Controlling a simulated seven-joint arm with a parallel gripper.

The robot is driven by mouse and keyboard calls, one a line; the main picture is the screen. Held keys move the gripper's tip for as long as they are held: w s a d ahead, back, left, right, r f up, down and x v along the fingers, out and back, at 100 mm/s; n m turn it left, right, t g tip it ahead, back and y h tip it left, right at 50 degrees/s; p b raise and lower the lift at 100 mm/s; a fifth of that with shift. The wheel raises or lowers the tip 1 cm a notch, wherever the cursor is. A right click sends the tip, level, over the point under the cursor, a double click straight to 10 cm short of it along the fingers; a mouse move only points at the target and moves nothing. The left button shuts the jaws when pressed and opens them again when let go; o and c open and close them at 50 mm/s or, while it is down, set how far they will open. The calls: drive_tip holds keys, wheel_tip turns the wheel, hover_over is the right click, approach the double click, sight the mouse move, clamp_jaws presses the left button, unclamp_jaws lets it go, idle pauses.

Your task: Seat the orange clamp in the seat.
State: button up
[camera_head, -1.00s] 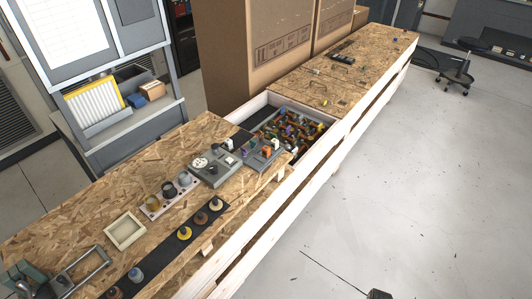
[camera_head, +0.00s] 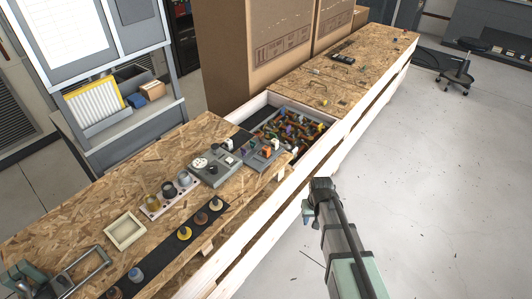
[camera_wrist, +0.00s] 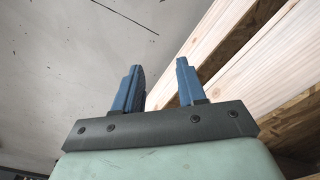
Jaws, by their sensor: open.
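A small orange piece (camera_head: 266,152), which looks like the orange clamp, is on a grey block (camera_head: 258,160) at the far end of the near wooden bench. It is small here, and I cannot tell which opening is the seat. My gripper (camera_wrist: 160,72) is open and empty, with two blue fingers apart. In the head view my gripper (camera_head: 308,211) is in front of the bench's right side, over the floor side, apart from the orange piece. The wrist view shows no clamp or seat.
A grey box with dials (camera_head: 213,170) stands beside the block. A bin (camera_head: 322,132) of mixed coloured parts lies beyond it. White wooden rails (camera_head: 262,210) edge the bench. Several knobs sit on a black strip (camera_head: 167,252). Large cardboard boxes (camera_head: 258,60) stand behind.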

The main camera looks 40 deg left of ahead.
sight(266, 148)
drive_tip(key=shift+m+t+y, duration=0.7)
drive_tip(key=shift+y, duration=0.1)
drive_tip(key=w+a+r, duration=0.1)
drive_tip(key=a+r, duration=0.5)
drive_tip(key=a, duration=0.1)
drive_tip(key=w+a+r, duration=0.2)
drive_tip(key=a+r, duration=0.4)
drive_tip(key=a, duration=0.1)
drive_tip(key=w+a+r, duration=0.1)
drive_tip(key=a+r, duration=0.5)
drive_tip(key=a, duration=0.1)
drive_tip(key=shift+w, duration=0.25)
drive_tip(key=w+a+r+m, duration=0.5)
drive_tip(key=a+r+m, duration=0.3)
drive_tip(key=r+m, duration=0.2)
drive_tip(key=f+m, duration=0.3)
drive_tip(key=m, duration=0.2)
drive_tip(key=d+f+m+g+h, duration=0.1)
drive_tip(key=f+m, duration=0.2)
drive_tip(key=m, duration=0.1)
drive_tip(key=s+f+m+h, duration=0.1)
drive_tip(key=f+m, duration=0.2)
drive_tip(key=m, duration=0.2)
drive_tip(key=shift+d+f+m+g, duration=0.1)
drive_tip(key=shift+d+m+g, duration=0.05)
drive_tip(key=shift+m+g, duration=0.2)
drive_tip(key=shift+s+a+f, duration=0.1)
drive_tip(key=shift+f, duration=1.25)
drive_tip(key=shift+s+a+f, duration=0.1)
drive_tip(key=shift+f, duration=1.2)
